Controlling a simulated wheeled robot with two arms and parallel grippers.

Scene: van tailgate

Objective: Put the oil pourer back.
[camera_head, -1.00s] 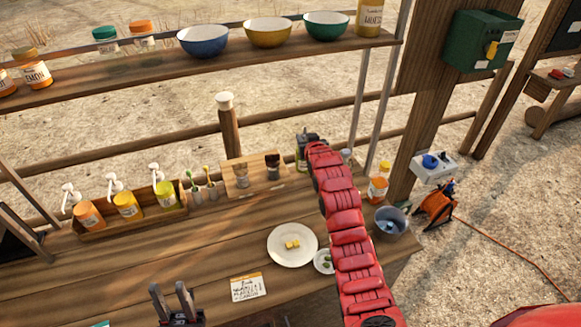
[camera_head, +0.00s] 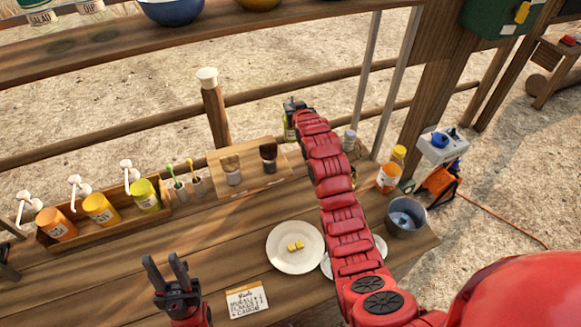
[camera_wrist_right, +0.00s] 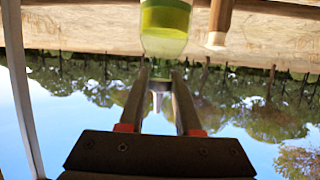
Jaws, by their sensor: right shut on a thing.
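The oil pourer is a clear glass bottle with yellow-green oil. It shows large in the right wrist view (camera_wrist_right: 166,28), its narrow end between the fingers. My right gripper (camera_wrist_right: 160,88) is shut on it. In the head view my right arm reaches to the back of the table, and its gripper (camera_head: 293,106) is at the far end. A greenish part of the oil pourer (camera_head: 289,131) shows just below it; the arm hides much of it. I cannot tell whether its base touches anything. My left gripper (camera_head: 168,272) is open and empty above the front of the table.
A crate of pump bottles (camera_head: 95,240) is further left.

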